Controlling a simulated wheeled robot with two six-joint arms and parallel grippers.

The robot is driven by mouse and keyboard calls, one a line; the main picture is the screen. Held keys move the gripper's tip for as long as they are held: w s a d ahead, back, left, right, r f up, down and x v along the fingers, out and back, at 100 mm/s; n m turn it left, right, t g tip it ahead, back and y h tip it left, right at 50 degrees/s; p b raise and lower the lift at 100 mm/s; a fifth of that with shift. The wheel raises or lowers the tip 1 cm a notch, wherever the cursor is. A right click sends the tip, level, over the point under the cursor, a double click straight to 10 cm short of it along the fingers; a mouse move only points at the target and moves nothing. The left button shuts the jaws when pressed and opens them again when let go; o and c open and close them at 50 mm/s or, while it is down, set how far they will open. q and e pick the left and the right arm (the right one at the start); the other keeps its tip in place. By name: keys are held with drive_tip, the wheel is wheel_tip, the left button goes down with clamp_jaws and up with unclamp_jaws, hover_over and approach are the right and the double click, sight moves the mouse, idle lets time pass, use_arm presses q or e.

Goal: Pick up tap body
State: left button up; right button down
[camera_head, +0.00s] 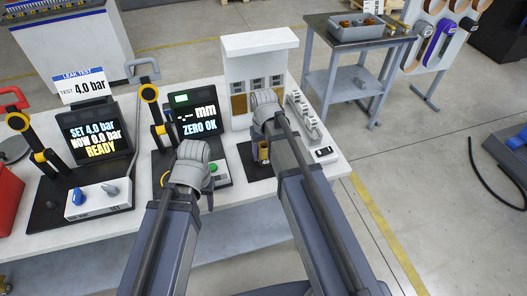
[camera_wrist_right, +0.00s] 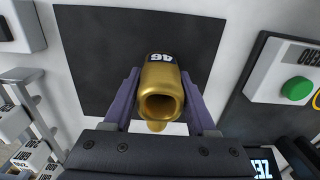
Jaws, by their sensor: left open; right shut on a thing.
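The tap body (camera_wrist_right: 160,92) is a brass, hollow-ended piece with a dark label reading 46. In the right wrist view it sits between the two purple-grey fingers of my right gripper (camera_wrist_right: 163,100), which is shut on it. The dark mat (camera_wrist_right: 95,60) lies behind it; I cannot tell whether the tap body touches the mat. In the head view the tap body (camera_head: 263,152) shows as a small brass piece under my right gripper (camera_head: 262,140) at the bench's right part.
A gauge station with a ZERO OK screen (camera_head: 198,121) and green button (camera_wrist_right: 297,89) stands beside the mat. A leak tester (camera_head: 92,140) is at left. A white cabinet (camera_head: 259,50) stands behind, with a grey block row (camera_head: 304,118) at right. A cart (camera_head: 358,70) holds a bin.

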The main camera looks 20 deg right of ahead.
drive_tip(key=shift+r, duration=0.2)
idle(0.4)
wheel_tip(320, 180, up, 10)
drive_tip(key=p, duration=1)
drive_tip(key=shift+f, duration=0.2)
